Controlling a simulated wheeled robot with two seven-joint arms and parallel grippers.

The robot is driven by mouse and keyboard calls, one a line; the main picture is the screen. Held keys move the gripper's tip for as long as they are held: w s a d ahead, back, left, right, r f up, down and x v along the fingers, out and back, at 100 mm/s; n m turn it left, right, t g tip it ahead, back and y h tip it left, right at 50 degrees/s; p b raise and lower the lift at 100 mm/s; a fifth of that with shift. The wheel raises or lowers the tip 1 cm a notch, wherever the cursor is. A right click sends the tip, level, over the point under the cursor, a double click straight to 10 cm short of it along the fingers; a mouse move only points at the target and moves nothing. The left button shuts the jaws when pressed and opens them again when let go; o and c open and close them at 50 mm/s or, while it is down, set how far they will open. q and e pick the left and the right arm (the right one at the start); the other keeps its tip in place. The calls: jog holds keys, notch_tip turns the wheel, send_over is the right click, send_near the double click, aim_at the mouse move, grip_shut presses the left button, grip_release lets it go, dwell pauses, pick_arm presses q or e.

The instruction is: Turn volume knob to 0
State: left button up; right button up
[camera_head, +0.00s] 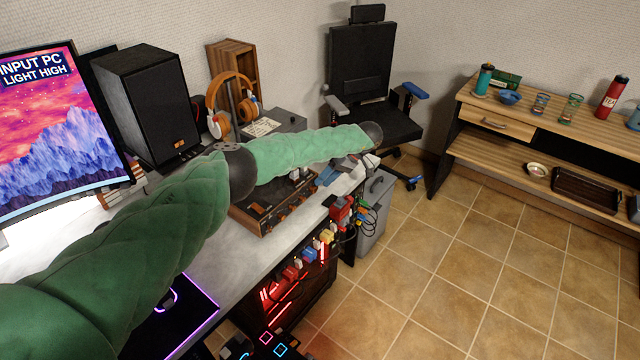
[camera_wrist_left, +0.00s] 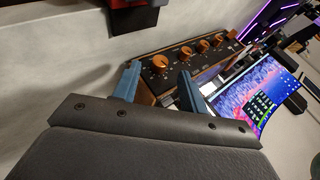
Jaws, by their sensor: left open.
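The dark, wood-sided amplifier (camera_head: 262,219) stands on the white desk, partly hidden behind my green left arm in the head view. In the left wrist view its black panel (camera_wrist_left: 178,72) carries a row of several orange-brown knobs. The nearest knob (camera_wrist_left: 160,64) looks largest; I cannot read which is the volume knob or its setting. My left gripper (camera_head: 343,171) has blue fingers and is beyond the amplifier's right end in the head view. In the wrist view the open gripper (camera_wrist_left: 160,88) has its fingers apart, with the near end of the panel between and beyond them, nothing held.
A monitor (camera_head: 60,125) reads "INPUT PC" and "LIGHT HIGH". A black speaker (camera_head: 148,100) and orange headphones (camera_head: 234,92) stand behind my arm. Several cables and coloured plugs (camera_head: 345,212) hang at the desk's right edge. The tiled floor at right is clear.

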aim_at(315, 189)
pick_arm(q)
jog(key=shift+x, duration=1.45)
pick_arm(e)
jog(key=shift+w+f, duration=0.1)
jog(key=shift+f, duration=1.4)
pick_arm(q)
grip_shut()
jog(key=shift+a, duration=0.1)
